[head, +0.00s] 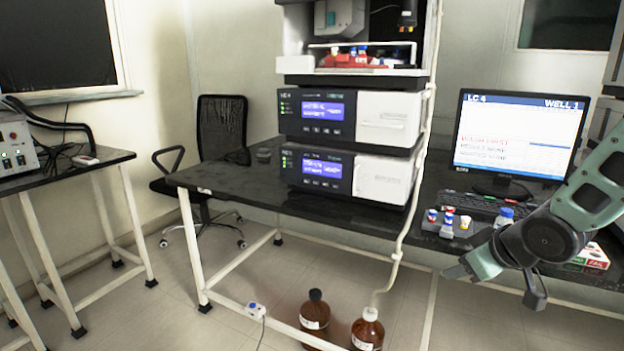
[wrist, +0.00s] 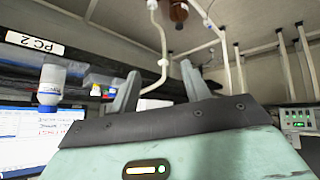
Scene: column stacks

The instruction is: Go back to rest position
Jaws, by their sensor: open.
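My gripper (head: 470,268) is at the lower right of the head view, in front of the black bench's front edge and at about its height. In the wrist view its two grey fingers (wrist: 160,92) stand apart with nothing between them. My arm comes in from the right edge of the head view, bent at a joint beside the gripper. The wrist picture appears turned over, with the floor at the top.
Small bottles (head: 447,225) stand on the black bench (head: 240,178) near my gripper, by a keyboard and monitor (head: 520,135). Stacked instruments (head: 317,115) stand left of them. Brown bottles (head: 367,330) sit on the floor. Open floor (head: 170,310) lies to the left.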

